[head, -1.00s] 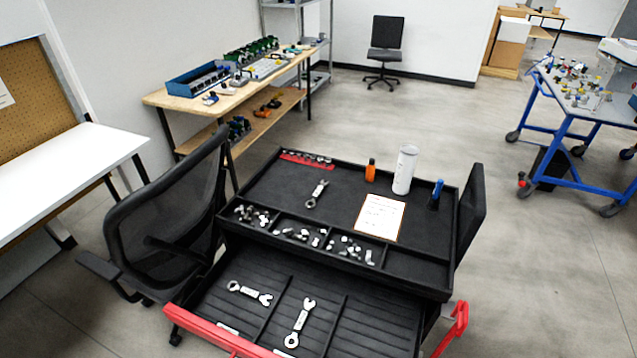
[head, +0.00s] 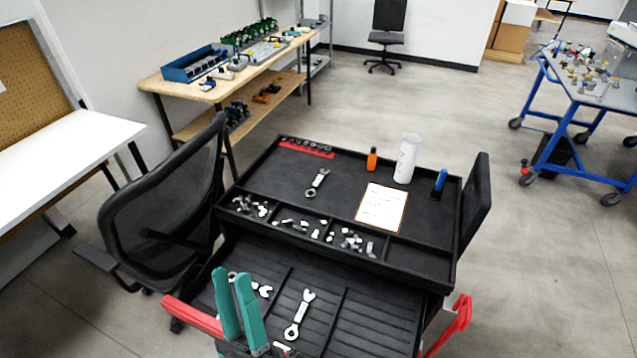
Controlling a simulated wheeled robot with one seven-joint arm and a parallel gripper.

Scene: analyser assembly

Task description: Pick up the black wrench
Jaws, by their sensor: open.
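No wrench looks clearly black; those in view are silver-grey. One wrench (head: 317,183) lies on the top tray of the black tool cart (head: 270,180). Two lie in the open drawer (head: 375,320) below: one wrench (head: 299,314) in the middle, and another wrench (head: 264,291) to the left, partly hidden behind my gripper. My gripper (head: 231,273) has two teal fingers, open with a narrow gap and nothing visible between them. It is over the left part of the drawer.
The top tray holds a white bottle (head: 408,158), an orange bottle (head: 371,159), a blue-handled item (head: 439,183), a clipboard (head: 382,208) and compartments of small parts. A mesh chair (head: 165,210) stands close at left. Open floor lies to the right.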

